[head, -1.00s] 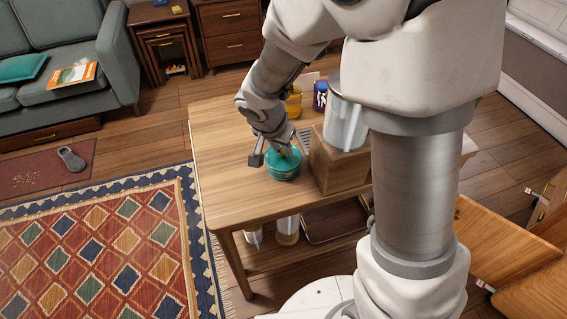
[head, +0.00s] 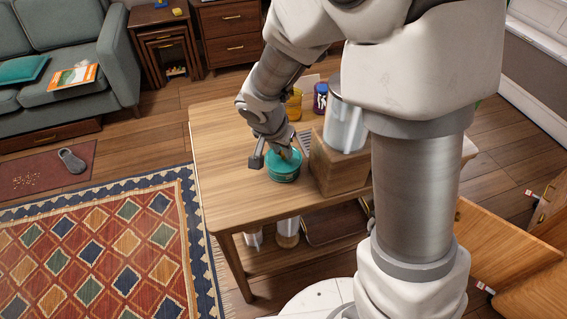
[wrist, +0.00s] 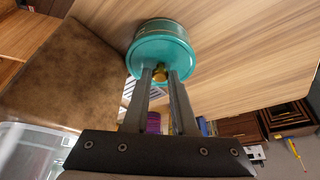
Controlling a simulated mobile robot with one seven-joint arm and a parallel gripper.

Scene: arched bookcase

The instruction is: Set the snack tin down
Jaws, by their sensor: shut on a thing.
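The snack tin (head: 284,168) is round and teal, and it is at the wooden table's top (head: 225,135), left of a brown wooden box. In the wrist view the tin (wrist: 162,42) is at the fingertips, with a small gold knob between them. My gripper (head: 272,156) is over the tin from above; in the wrist view its two dark fingers (wrist: 160,75) are closed on the knob. The tin appears upright and at or very near the table surface; I cannot tell whether its base touches.
The brown box (head: 338,168) stands close right of the tin, with a clear pitcher (head: 345,125) on top. A purple jar (head: 320,97) and a yellow cup (head: 293,104) are behind. The table's left part is clear.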

